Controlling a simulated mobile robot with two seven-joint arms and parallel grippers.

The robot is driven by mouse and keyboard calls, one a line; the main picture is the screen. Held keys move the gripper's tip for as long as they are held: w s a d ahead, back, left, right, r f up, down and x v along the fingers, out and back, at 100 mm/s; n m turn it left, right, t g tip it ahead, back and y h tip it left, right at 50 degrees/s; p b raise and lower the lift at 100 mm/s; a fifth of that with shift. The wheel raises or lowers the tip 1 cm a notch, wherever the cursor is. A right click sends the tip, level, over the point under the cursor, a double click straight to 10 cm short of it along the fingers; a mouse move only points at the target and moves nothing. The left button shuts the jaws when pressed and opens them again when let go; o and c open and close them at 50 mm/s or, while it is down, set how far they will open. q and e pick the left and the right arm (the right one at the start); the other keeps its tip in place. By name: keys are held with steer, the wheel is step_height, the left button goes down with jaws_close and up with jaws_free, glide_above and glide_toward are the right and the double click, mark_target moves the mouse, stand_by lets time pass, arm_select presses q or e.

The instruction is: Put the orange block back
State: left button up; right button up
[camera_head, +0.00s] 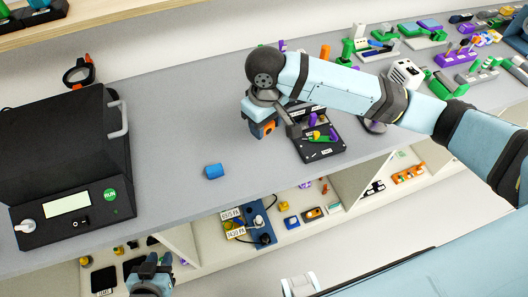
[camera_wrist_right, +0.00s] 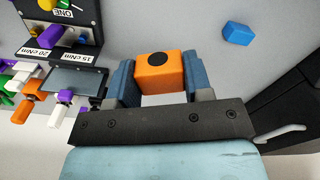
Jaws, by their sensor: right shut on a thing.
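The orange block (camera_wrist_right: 163,78), with a black round spot on one face, is between the blue fingers of my right gripper (camera_wrist_right: 164,66) in the right wrist view. The gripper is shut on it. In the head view a bit of the orange block (camera_head: 269,127) shows under my right gripper (camera_head: 261,127), above the grey bench (camera_head: 190,120) and left of a black tray (camera_head: 322,153). My left gripper (camera_head: 150,264) is low at the left, in front of the bench edge and empty as far as I see; its finger gap is unclear.
A blue block (camera_head: 213,171) lies alone on the bench, left of my right gripper. A black machine (camera_head: 65,150) with a green RUN button fills the left. A holder with labels reading 20 cNm and 15 cNm (camera_wrist_right: 62,45) is beside the gripper. Bench between machine and tray is mostly clear.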

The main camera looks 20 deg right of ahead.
mark_target(265, 159)
step_height(265, 159, down, 12)
steer(key=shift+f, duration=0.2)
stand_by(0.4)
steer(key=o, duration=1)
step_height(265, 159, up, 12)
steer(key=shift+a+r, duration=0.1)
